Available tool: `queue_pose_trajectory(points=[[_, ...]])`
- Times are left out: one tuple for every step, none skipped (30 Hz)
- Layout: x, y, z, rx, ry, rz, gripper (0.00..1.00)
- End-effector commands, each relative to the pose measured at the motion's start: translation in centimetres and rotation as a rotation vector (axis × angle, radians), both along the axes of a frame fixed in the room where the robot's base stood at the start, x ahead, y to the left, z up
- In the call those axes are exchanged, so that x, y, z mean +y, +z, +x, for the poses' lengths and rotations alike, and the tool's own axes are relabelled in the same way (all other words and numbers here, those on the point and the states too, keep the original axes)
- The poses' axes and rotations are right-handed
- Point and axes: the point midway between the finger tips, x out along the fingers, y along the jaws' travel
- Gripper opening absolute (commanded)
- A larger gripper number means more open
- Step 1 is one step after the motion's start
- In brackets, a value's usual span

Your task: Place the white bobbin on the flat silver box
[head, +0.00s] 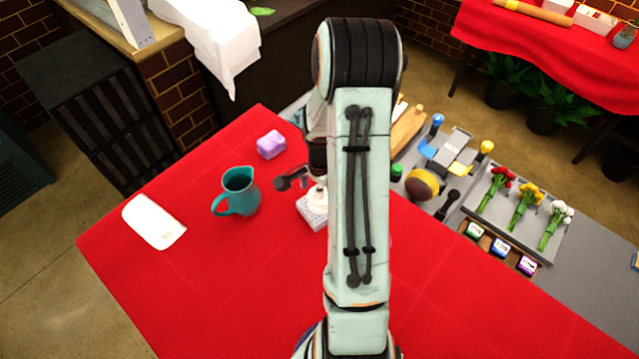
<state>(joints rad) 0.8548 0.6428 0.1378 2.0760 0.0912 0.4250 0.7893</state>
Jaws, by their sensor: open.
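The white bobbin (317,197) is partly hidden behind my arm. It appears upright on the flat silver box (308,213), whose pale patterned left part shows while the rest is hidden by my arm. My gripper (299,183) is open, close to the bobbin at its upper left. One dark finger shows clearly, and the other side is largely hidden by the arm. I cannot tell whether a finger touches the bobbin.
A teal pitcher (239,191) stands left of the gripper, with a purple block (271,144) behind it. A white slab (154,221) lies at the far left. Flowers lie on a grey tray (554,251) at right. The front of the red cloth (215,290) is clear.

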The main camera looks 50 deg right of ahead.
Motion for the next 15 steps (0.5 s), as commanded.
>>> queue_pose_trajectory(points=[[-0.1,0.6,0.1,-0.003,0.0,-0.004,0.84],[-0.1,1.1,0.1,-0.003,0.0,-0.004,0.84],[-0.1,1.9,0.1,-0.004,0.0,-0.005,0.84],[-0.1,2.5,0.1,-0.004,0.0,-0.006,0.84],[-0.1,3.2,0.1,-0.005,0.0,-0.006,0.84],[-0.1,4.2,0.1,-0.005,0.0,-0.007,0.84],[-0.1,4.9,0.1,-0.005,0.0,-0.007,0.84],[-0.1,5.6,0.1,-0.005,0.001,-0.006,0.84],[0.0,6.6,0.1,-0.005,0.001,-0.005,0.84],[-0.1,7.3,0.1,-0.005,0.001,-0.005,0.84],[-0.1,7.9,0.1,-0.005,0.001,-0.005,0.84],[-0.1,8.7,0.1,-0.004,0.001,-0.005,0.84],[0.0,9.3,0.1,-0.004,0.001,-0.005,0.84],[-0.1,9.8,0.1,-0.004,0.0,-0.005,0.84],[0.0,10.3,0.0,-0.003,0.0,-0.004,0.84]])
